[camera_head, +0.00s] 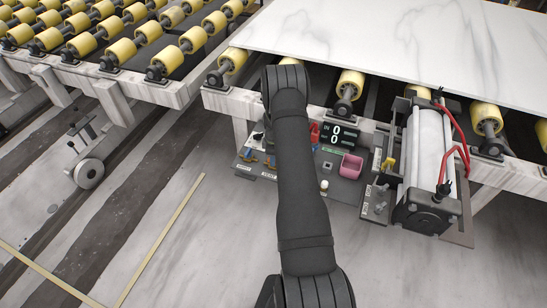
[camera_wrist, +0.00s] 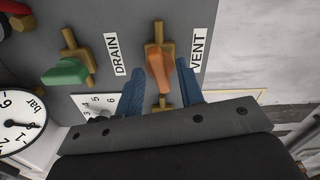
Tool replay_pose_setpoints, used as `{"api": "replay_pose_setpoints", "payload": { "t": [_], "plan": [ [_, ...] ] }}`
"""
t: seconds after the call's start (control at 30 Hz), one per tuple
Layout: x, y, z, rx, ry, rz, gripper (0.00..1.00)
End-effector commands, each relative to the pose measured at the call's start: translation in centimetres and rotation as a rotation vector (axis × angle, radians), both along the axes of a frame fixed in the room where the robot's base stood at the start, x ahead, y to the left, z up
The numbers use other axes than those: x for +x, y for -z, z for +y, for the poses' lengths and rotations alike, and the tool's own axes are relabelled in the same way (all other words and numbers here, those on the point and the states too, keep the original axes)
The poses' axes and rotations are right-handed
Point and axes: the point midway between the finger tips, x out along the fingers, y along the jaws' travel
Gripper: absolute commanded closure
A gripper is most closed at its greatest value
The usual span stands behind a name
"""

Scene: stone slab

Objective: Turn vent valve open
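The vent valve has an orange handle (camera_wrist: 159,72) on a brass body (camera_wrist: 158,32), beside a VENT label (camera_wrist: 202,50). The handle looks roughly in line with the brass body. In the wrist view, my gripper (camera_wrist: 159,66) is open, one blue finger on each side of the orange handle. A small gap shows on both sides, so I see no clear grip. The handle's lower end is close to the gripper's front edge. In the head view, my arm hides the gripper and much of the valve area.
The drain valve with a green handle (camera_wrist: 66,72) and its DRAIN label (camera_wrist: 117,54) is to the left. A pressure gauge (camera_wrist: 18,122) stands lower left.

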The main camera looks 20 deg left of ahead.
Motion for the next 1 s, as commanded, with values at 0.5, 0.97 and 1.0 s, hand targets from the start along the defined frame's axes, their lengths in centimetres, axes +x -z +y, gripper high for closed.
{"api": "replay_pose_setpoints", "payload": {
  "t": [0.5,0.97,1.0],
  "plan": [
    [-0.01,0.07,0.0,0.0,0.0,0.0,1.0],
    [0.0,0.06,0.0,0.0,0.216,0.0,1.0],
    [0.0,0.06,0.0,0.0,0.226,0.0,1.0]
  ]
}}
